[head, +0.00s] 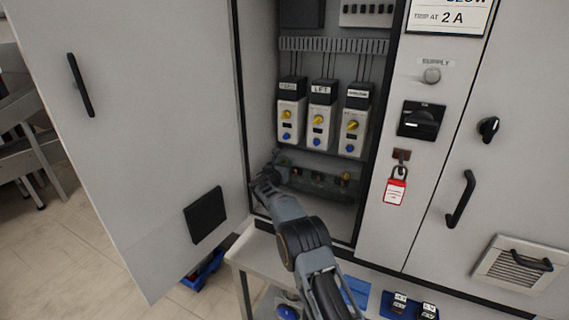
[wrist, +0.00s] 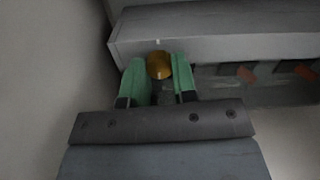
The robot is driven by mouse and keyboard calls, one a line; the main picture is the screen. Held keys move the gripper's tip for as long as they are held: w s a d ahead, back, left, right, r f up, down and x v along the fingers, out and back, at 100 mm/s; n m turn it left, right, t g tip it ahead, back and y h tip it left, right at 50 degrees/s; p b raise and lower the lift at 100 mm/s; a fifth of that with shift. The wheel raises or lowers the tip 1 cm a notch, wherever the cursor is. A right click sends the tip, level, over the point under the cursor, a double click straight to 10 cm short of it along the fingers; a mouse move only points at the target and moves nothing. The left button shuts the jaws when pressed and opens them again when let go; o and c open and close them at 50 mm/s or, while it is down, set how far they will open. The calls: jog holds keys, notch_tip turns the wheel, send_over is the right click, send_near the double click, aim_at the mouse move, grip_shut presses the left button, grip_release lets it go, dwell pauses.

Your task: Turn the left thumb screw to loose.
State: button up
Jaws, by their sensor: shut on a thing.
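My gripper (wrist: 160,84) is inside the open cabinet, at the left end of the low rail under the row of switch units. In the wrist view its two green fingers stand on either side of a round brass thumb screw (wrist: 159,65) and are shut on it. In the head view my arm hides this left screw. Two other brass thumb screws, a middle one (head: 297,171) and a right one (head: 345,179), show on the rail. Whether the held screw is tight or loose cannot be told.
Switch units with yellow and blue knobs (head: 319,120) sit just above. The open cabinet door (head: 150,130) stands at the left. A red padlock tag (head: 396,191) hangs on the right panel. A bench (head: 245,258) stands below in front. In the wrist view a grey ledge (wrist: 220,32) lies close beyond the screw.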

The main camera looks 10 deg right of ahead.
jog(key=shift+f+n, duration=0.1)
jog(key=shift+n, duration=0.5)
jog(key=shift+p, duration=0.3)
jog(key=o, duration=0.9)
jog(key=b+v, duration=0.2)
jog(key=v, duration=1.2)
jog(key=shift+d, duration=0.1)
